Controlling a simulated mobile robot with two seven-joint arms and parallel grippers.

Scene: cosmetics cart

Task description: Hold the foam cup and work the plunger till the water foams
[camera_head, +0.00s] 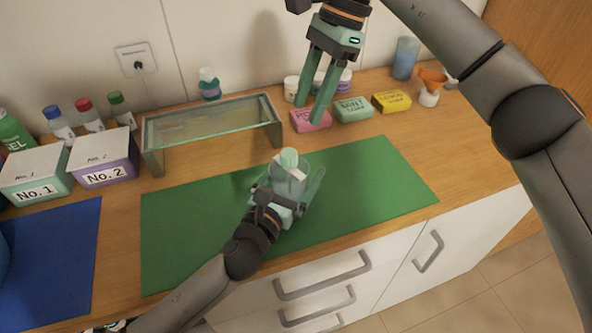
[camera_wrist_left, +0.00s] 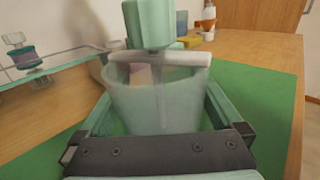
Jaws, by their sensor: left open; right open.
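The foam cup (camera_head: 291,186), a clear pale-green cup, stands on the green mat (camera_head: 375,190). Its plunger (camera_head: 289,157) has a green knob on top; in the left wrist view the plunger (camera_wrist_left: 149,25) rises from the cup (camera_wrist_left: 152,105) above a white crossbar on the rim. My left gripper (camera_head: 287,190) is open, its fingers on either side of the cup; I cannot tell whether they touch it. My right gripper (camera_head: 311,108) is open and empty, fingers pointing down, raised behind the cup and in front of the soaps in the picture.
A glass shelf (camera_head: 212,121) stands behind the mat. Boxes No. 1 (camera_head: 35,172) and No. 2 (camera_head: 103,157) are at left, beside a blue mat (camera_head: 50,255). Pink (camera_head: 309,120), mint (camera_head: 352,109) and yellow (camera_head: 391,102) soaps lie behind. The mat's right part is clear.

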